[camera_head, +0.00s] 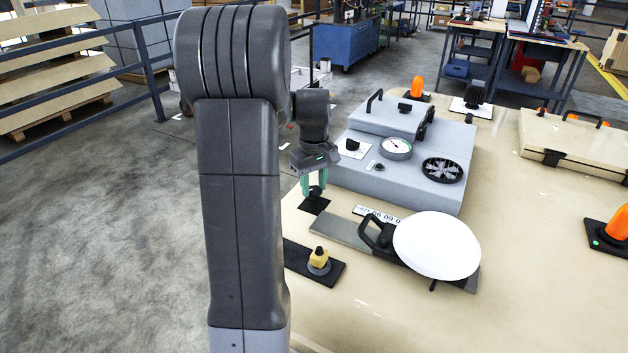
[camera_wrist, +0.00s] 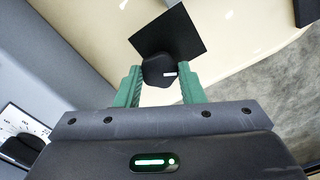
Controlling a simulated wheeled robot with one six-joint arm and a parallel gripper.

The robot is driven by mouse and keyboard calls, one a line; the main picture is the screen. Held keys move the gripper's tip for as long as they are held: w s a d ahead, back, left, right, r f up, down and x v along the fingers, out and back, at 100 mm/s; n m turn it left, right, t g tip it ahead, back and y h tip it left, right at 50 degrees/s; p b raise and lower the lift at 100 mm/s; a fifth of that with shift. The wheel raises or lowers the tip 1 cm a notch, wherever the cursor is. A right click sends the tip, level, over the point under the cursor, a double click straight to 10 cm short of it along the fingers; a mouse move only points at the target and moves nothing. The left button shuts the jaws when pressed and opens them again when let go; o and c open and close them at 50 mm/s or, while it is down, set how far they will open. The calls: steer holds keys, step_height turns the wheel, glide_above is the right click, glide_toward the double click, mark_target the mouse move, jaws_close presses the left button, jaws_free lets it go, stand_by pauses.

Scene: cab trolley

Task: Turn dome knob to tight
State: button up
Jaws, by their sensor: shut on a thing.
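My gripper (camera_head: 313,184) with green fingers reaches down beside the grey console. It is shut on a black knob (camera_wrist: 158,68), which sits between the fingertips in the wrist view. The knob has a small white mark on its face. It stands on a black square plate (camera_wrist: 165,32) that lies on the cream top; the plate also shows in the head view (camera_head: 314,206). A white dome (camera_head: 436,246) sits on a grey bar to the right, apart from my gripper. I cannot read any tight marking by the knob.
The grey console (camera_head: 400,180) with gauge and black fan stands close to the right of my gripper. Orange lamps (camera_head: 627,222) stand farther right. The cream top's front right is clear.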

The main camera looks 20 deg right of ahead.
mark_target(314, 189)
steer(key=m+p, duration=0.1)
steer(key=m, duration=0.5)
steer(key=shift+m, duration=0.3)
steer(key=m+p, duration=0.1)
steer(key=m, duration=0.4)
steer(key=shift+m, duration=0.4)
steer(key=o, duration=1)
step_height(314, 189, up, 14)
steer(key=shift+f, duration=0.1)
